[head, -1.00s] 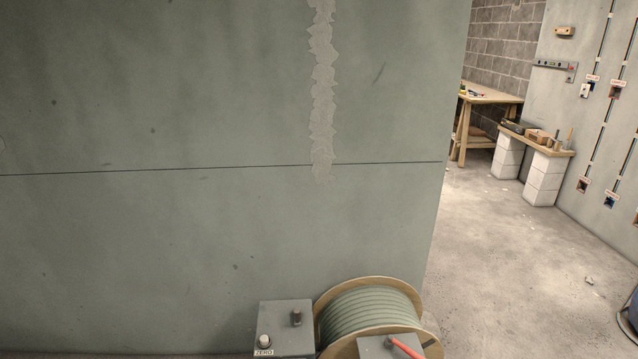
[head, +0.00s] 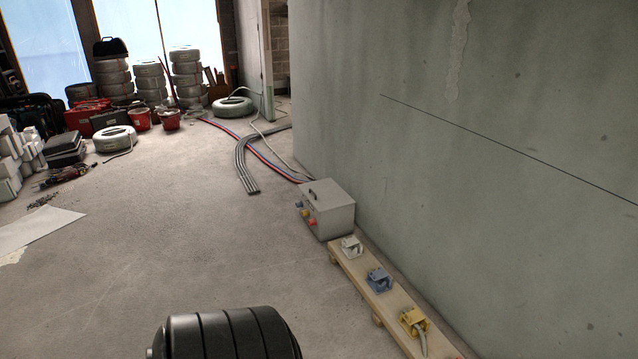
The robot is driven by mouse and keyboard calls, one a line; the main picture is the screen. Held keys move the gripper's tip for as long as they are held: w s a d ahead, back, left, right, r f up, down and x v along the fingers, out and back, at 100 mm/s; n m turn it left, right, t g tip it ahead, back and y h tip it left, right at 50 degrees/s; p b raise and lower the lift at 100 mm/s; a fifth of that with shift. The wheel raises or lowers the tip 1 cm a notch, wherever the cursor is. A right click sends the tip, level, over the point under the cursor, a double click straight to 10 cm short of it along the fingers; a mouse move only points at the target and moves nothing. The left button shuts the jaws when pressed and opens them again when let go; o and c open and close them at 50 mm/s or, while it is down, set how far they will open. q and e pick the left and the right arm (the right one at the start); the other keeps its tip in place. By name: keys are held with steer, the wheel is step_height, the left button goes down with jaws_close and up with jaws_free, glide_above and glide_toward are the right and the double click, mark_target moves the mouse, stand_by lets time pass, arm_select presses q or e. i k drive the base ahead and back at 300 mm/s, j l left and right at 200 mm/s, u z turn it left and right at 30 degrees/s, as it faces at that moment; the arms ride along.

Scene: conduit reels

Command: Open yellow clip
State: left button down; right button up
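The yellow clip (head: 414,320) sits on a low wooden board (head: 440,346) along the wall at the lower right of the head view. A grey cable or hose runs from it toward the front. I cannot tell from here whether the clip is open or shut. A blue clip (head: 380,280) and a whitish clip (head: 351,247) stand on the same board, farther back. Neither of my grippers shows in the view.
A grey metal box (head: 327,208) stands beyond the board's far end. A black ribbed drum-like object (head: 228,335) fills the bottom centre. Conduits (head: 245,165) lie on the floor. Hose coils (head: 187,75) and red buckets (head: 169,119) stand far back.

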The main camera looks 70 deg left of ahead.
mark_target(416, 316)
steer(key=u, duration=1.45)
steer(key=i+j, duration=0.45)
steer(key=i, duration=0.1)
